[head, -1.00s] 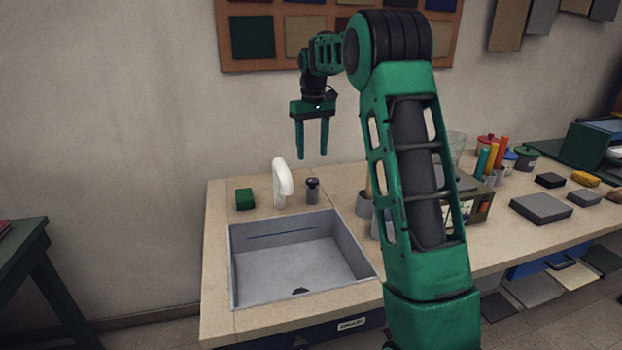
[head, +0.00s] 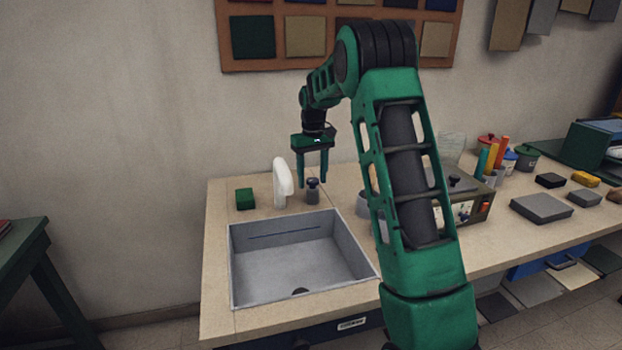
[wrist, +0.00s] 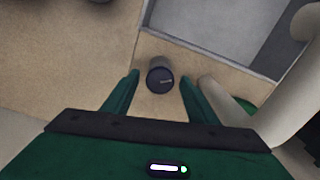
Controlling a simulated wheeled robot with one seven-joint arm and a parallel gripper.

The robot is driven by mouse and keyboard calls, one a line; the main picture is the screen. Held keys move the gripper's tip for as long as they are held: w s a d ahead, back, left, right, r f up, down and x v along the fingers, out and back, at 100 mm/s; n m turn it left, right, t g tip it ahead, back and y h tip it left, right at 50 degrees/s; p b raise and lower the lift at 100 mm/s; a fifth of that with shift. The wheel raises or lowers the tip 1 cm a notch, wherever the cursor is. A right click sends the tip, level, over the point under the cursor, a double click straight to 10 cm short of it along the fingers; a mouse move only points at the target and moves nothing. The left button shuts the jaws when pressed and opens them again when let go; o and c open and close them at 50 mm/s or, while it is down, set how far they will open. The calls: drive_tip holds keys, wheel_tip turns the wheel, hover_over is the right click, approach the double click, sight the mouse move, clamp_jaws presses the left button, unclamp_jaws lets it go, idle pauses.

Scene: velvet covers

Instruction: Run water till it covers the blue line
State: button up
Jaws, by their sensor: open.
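A grey sink (head: 290,270) is set into the counter, with a blue line (head: 287,229) along its back inner wall. No water shows in it. A white spout (head: 282,182) stands behind the sink. Just right of it stands a small grey knob with a dark cap (head: 312,189); the wrist view shows the dark cap (wrist: 160,79) from above. My gripper (head: 312,184) is open and points down at the knob. In the wrist view the cap lies between my two fingers (wrist: 158,82), with gaps on both sides.
A green block (head: 244,199) sits left of the spout, and the white spout stands close beside my finger in the wrist view (wrist: 290,90). Grey cups and a box (head: 468,205) stand right of the sink, partly behind my arm. The counter's left strip is clear.

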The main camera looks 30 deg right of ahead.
sight(312, 179)
drive_tip(key=c, duration=1.1)
drive_tip(key=shift+m, duration=1.9)
drive_tip(key=o, duration=1.1)
drive_tip(key=shift+r, duration=0.1)
wheel_tip(312, 179, up, 11)
drive_tip(key=shift+f, duration=0.2)
